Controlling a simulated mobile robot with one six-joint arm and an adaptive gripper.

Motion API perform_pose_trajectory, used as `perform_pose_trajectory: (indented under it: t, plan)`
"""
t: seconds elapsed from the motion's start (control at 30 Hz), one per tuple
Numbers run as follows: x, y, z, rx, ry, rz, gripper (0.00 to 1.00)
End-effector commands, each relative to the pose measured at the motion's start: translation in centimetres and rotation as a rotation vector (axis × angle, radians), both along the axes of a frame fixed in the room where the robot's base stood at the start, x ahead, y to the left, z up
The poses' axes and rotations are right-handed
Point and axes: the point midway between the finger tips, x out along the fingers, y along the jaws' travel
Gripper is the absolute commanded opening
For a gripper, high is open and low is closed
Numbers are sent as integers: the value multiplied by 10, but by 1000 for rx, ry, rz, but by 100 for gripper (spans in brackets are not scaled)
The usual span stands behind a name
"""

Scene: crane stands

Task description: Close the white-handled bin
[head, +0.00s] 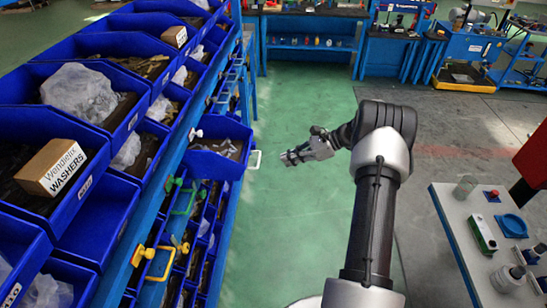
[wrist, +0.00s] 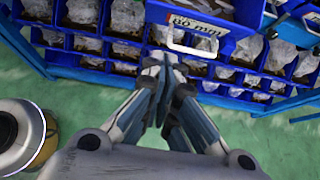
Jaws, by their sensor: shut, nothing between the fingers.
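The white-handled bin (head: 217,165) is a blue bin that sticks out of the rack into the aisle, with loose parts inside. Its white handle (head: 255,160) is on its front face. In the wrist view the bin's front (wrist: 222,46) carries a white label ending in "mm", and the handle (wrist: 192,46) hangs below the label. My gripper (head: 284,159) is shut and empty, a little right of the handle in the head view and apart from it. In the wrist view my fingertips (wrist: 160,62) are just left of and below the handle.
The blue rack (head: 170,190) holds several other bins, some with green handles (head: 184,199) and yellow handles (head: 160,264). A box of washers (head: 50,167) lies in an upper bin. A white table (head: 460,215) with bottles stands at right. The green floor (head: 310,105) is clear.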

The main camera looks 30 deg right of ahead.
Motion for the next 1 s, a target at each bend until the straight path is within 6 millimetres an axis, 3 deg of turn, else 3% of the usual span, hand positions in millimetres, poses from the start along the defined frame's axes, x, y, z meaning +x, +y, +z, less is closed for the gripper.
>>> perform_pose_trajectory:
  t: [0.4, 0.7, 1.0]
  plan:
    - [40, 62, -51, 0, 1, 7, 0]
    - [59, 89, -34, -2, -1, 5, 0]
    - [61, 92, -32, -1, 0, 4, 0]
